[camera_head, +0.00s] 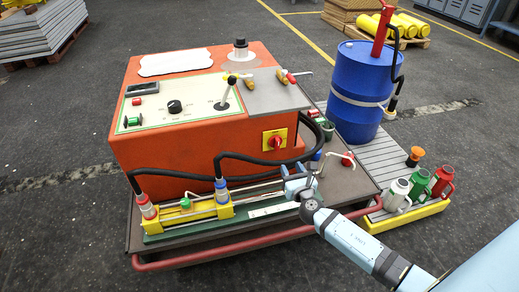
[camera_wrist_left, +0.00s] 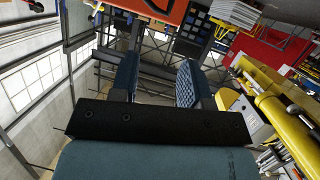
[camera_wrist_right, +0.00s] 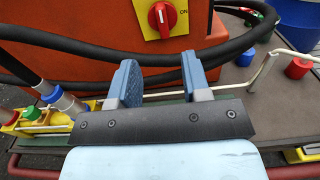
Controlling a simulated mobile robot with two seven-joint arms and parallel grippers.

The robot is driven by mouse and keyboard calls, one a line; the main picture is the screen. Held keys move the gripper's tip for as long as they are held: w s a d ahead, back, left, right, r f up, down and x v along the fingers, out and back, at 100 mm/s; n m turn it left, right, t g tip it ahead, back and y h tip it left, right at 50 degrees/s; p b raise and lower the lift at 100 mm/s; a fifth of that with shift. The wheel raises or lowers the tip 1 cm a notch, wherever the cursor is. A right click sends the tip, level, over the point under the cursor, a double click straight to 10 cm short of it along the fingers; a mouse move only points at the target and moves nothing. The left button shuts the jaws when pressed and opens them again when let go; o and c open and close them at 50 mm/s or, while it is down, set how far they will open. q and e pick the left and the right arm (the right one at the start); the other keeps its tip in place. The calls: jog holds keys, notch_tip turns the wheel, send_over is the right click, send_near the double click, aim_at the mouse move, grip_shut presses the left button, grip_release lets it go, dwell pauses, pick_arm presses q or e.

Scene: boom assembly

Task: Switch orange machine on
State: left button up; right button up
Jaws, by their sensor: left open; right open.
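The orange machine (camera_head: 190,150) stands on a wheeled cart. On its front is a yellow plate with a red rotary switch (camera_head: 275,140). In the right wrist view the red knob (camera_wrist_right: 162,16) has its grip roughly upright, and "ON" is printed to its right. My right gripper (camera_head: 298,182) is below and in front of the switch, apart from it. In the right wrist view its fingers (camera_wrist_right: 160,80) are open and empty, with the knob lying ahead, between their lines. My left gripper (camera_wrist_left: 158,78) is open and empty in the left wrist view, outside the head view.
Black hoses (camera_wrist_right: 70,52) cross the machine front between my right fingers and the switch in the picture. A yellow-ended cylinder assembly (camera_head: 185,212) lies on the cart. A bent pale rod (camera_wrist_right: 262,70) is at right. A blue barrel (camera_head: 360,92) stands on a grey pallet.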

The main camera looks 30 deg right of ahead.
aim_at(278, 143)
jog(key=b+x, duration=0.2)
jog(key=x, duration=1)
jog(key=shift+w+d, duration=0.1)
jog(key=shift+w, duration=0.1)
pick_arm(q)
jog(key=shift+w+d+r+t+h, duration=0.15)
jog(key=shift+d+r+t+h, duration=0.25)
jog(key=shift+r, duration=0.4)
jog(key=shift+w+d+r+t+h, duration=0.15)
jog(key=shift+d+r+t+h, duration=0.2)
jog(key=shift+r, duration=0.4)
jog(key=shift+w+d+r+t+h, duration=0.2)
jog(key=shift+d+r+t, duration=0.25)
jog(key=shift+r, duration=0.35)
pick_arm(e)
jog(key=shift+w+d+r, duration=0.1)
jog(key=shift+w+d, duration=0.05)
jog(key=shift+w, duration=0.5)
pick_arm(q)
jog(key=shift+s+a, duration=0.1)
jog(key=shift+a, duration=0.05)
pick_arm(e)
grip_shut()
